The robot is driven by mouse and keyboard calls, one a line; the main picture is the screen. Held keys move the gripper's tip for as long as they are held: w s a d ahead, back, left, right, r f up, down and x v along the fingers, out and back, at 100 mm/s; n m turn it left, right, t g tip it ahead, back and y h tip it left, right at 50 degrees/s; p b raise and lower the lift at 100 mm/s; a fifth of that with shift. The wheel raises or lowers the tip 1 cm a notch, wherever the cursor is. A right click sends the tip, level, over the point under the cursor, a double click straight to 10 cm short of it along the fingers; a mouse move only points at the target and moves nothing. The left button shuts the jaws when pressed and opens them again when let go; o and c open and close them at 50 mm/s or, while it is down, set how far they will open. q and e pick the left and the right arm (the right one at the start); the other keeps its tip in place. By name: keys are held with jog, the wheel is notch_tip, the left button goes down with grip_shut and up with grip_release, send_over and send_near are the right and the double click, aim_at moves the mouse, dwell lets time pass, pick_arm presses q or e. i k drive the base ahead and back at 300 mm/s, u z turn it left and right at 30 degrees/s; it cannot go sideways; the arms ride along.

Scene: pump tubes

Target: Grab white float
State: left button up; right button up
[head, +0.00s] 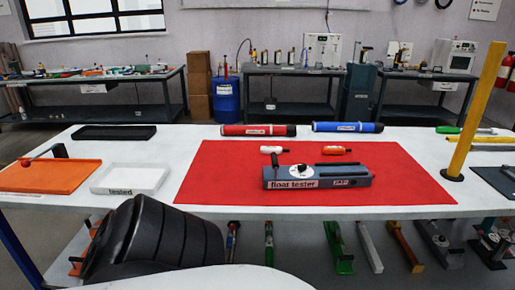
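The white float (272,150) is a small white cylinder with a dark tip at its right end. It lies on the red mat (225,180), behind the grey float tester (345,182). An orange float (337,150) of similar shape lies to its right on the same mat. The float tester has a dark lever and a white dial on top. Neither of my grippers shows in the head view.
A red tube (258,130) and a blue tube (347,127) lie behind the mat. A white "tested" tray (131,190), an orange tray (35,188) and a black tray (113,133) are on the left. A yellow post (476,110) stands at the right.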

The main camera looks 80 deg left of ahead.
aim_at(265, 150)
jog(key=u, duration=2.05)
